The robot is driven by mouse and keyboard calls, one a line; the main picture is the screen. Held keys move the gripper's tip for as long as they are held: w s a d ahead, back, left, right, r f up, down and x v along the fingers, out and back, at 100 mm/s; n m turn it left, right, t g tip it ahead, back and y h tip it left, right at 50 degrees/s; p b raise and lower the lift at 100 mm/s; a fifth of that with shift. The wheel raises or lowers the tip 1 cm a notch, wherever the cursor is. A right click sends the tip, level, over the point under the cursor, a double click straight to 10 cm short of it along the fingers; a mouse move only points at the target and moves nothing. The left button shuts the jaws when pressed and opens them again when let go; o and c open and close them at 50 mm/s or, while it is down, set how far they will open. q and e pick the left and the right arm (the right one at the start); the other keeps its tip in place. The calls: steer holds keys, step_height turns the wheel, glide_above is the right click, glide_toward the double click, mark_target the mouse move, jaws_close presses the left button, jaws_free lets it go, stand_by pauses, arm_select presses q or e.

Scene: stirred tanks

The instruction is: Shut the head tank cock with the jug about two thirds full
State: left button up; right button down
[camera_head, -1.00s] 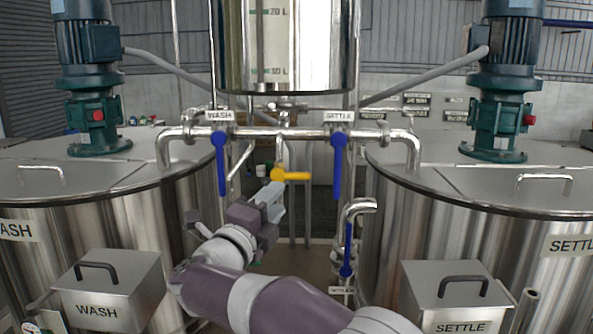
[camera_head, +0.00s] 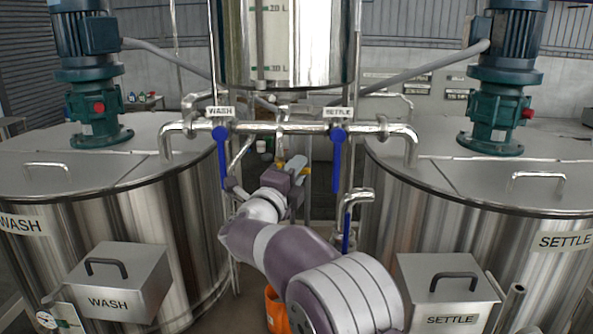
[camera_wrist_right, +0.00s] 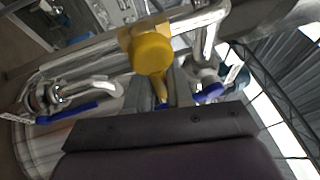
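The yellow cock handle (camera_head: 280,165) sits on the pipework under the steel head tank (camera_head: 290,75), mostly hidden behind my right gripper (camera_head: 297,166). In the right wrist view its round yellow hub (camera_wrist_right: 153,53) is close, and its lever (camera_wrist_right: 161,90) runs between the two grey fingers (camera_wrist_right: 162,92). I cannot tell whether the fingers press on it. An orange jug (camera_head: 274,312) is low in the centre, partly hidden behind my right arm; its fill level does not show. My left gripper is not in view.
The blue WASH lever (camera_head: 222,158) and SETTLE lever (camera_head: 337,160) hang down either side of my gripper. Another blue lever (camera_head: 346,232) is below right. The WASH tank (camera_head: 190,210) and SETTLE tank (camera_head: 400,200) flank a narrow gap.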

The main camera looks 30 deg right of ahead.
steer(key=m+b, duration=0.1)
steer(key=b, duration=0.1)
steer(key=f+m+g+y+b, duration=0.1)
steer(key=m+b, duration=0.3)
steer(key=shift+w+a+f+g, duration=0.1)
steer(key=shift+a+f+g, duration=0.1)
steer(key=shift+f+g, duration=0.2)
steer(key=c, duration=1.1)
jaws_free()
steer(key=b+v, duration=0.5)
steer(key=v, duration=0.7)
steer(key=shift+s+a+r, duration=0.15)
steer(key=shift+s+a, duration=0.05)
steer(key=shift+a, duration=0.1)
